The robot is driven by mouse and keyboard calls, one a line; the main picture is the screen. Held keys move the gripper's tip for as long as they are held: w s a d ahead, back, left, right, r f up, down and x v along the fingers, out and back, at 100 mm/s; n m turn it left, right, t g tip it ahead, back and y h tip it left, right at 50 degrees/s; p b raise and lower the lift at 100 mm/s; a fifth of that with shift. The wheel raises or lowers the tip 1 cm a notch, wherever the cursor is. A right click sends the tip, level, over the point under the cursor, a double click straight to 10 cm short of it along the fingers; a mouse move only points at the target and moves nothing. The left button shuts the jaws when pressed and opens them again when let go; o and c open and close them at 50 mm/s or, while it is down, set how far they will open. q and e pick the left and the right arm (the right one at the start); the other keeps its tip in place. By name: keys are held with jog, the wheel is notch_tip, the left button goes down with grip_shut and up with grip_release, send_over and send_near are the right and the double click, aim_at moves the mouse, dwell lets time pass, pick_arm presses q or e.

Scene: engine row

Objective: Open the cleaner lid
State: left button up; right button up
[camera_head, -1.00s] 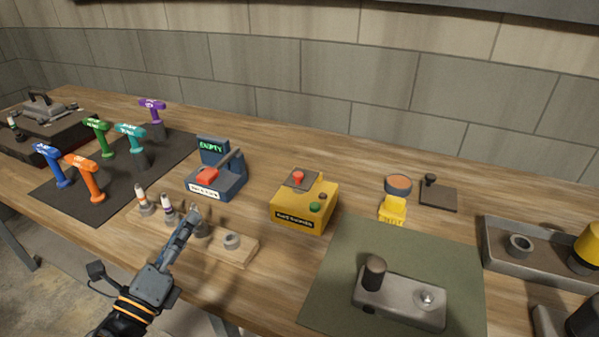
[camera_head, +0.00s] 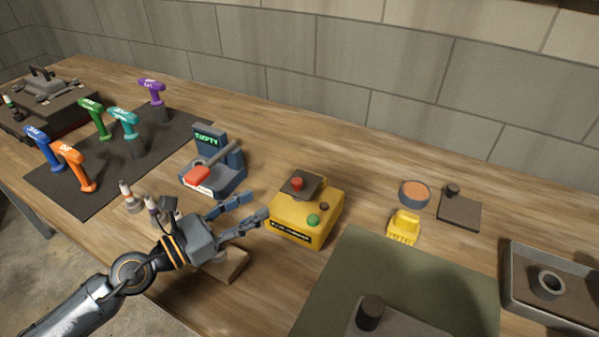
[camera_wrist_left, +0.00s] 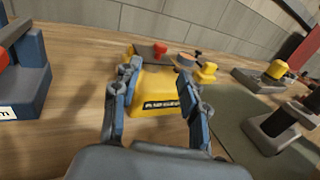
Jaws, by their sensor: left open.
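The cleaner is a yellow box (camera_head: 300,222) with a dark label, a green button and a small dark knob on its front. Its dark lid (camera_head: 312,188) with a red knob (camera_head: 297,184) lies flat on top, shut. The box (camera_wrist_left: 155,103) and the red knob (camera_wrist_left: 160,48) also show in the left wrist view. My left gripper (camera_head: 258,204) is open and empty, just left of the box, its fingers pointing at it. In the left wrist view the box lies ahead between the open fingers (camera_wrist_left: 162,72). My right gripper is out of view.
A blue device (camera_head: 213,178) with a red lever and "EMPTY" screen stands left of the cleaner. A wooden block (camera_head: 228,268) lies under my left gripper. To the right are a yellow brush (camera_head: 404,227), a round tin (camera_head: 415,194) and a green mat (camera_head: 345,275).

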aim_at(293, 183)
pick_arm(q)
jog(key=p+x, duration=0.1)
jog(key=x, duration=0.1)
jog(key=p+x, duration=0.1)
jog(key=x, duration=0.2)
jog(key=shift+w+d+r+p, duration=0.25)
jog(key=shift+d+r+p, duration=0.1)
jog(key=shift+r+p, duration=0.05)
jog(key=x, duration=0.4)
jog(key=p+x, duration=0.1)
jog(key=shift+w+d+f, duration=0.25)
jog(key=shift+w+f, duration=0.05)
jog(key=shift+f, duration=0.05)
jog(key=shift+w+d, duration=0.1)
jog(key=shift+d, duration=0.05)
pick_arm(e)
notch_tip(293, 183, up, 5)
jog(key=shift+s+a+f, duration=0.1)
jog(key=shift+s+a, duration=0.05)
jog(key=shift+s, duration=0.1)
pick_arm(q)
grip_shut()
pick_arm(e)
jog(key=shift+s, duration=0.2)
